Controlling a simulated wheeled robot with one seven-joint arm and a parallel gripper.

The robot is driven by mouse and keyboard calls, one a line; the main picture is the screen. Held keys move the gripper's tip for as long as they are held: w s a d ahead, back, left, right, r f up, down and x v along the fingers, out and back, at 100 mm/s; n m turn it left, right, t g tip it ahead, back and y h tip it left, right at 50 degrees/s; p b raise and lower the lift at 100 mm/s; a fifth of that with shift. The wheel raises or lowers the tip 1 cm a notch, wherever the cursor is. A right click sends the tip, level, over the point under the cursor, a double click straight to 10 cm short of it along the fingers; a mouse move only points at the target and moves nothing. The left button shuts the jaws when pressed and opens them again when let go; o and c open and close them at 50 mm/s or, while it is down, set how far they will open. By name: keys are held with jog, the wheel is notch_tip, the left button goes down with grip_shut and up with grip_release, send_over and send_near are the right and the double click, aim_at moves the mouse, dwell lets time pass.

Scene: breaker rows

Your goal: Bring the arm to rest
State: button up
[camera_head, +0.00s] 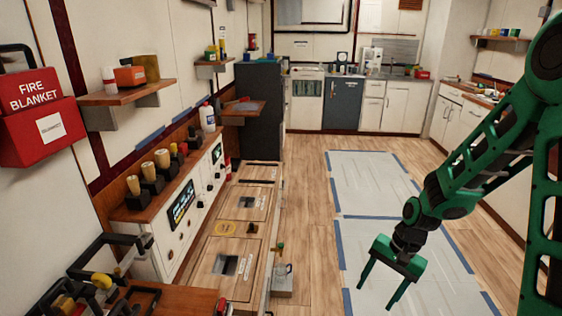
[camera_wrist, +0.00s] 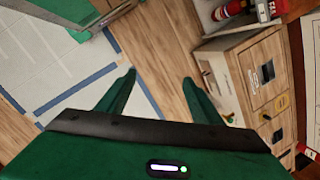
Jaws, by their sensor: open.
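My gripper (camera_head: 378,290) is green with two straight fingers, held apart and empty. It hangs at the end of my green arm, pointing down over the floor at the lower right of the head view. Neither finger touches anything.
A cabinet row (camera_head: 225,235) with dials and drawers runs along the left wall. A red fire blanket box (camera_head: 40,120) and a shelf (camera_head: 125,95) hang above. The taped floor mats (camera_head: 375,185) are clear. Kitchen counters stand at the back.

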jog(key=s+d+r+n+h, duration=0.1)
jog(key=s+d+r+h, duration=0.2)
jog(key=s+d+r, duration=1.2)
jog(key=s+r, duration=0.4)
jog(key=s, duration=0.2)
jog(key=shift+s+r+n+t, duration=0.3)
jog(key=shift+s+r+t, duration=0.1)
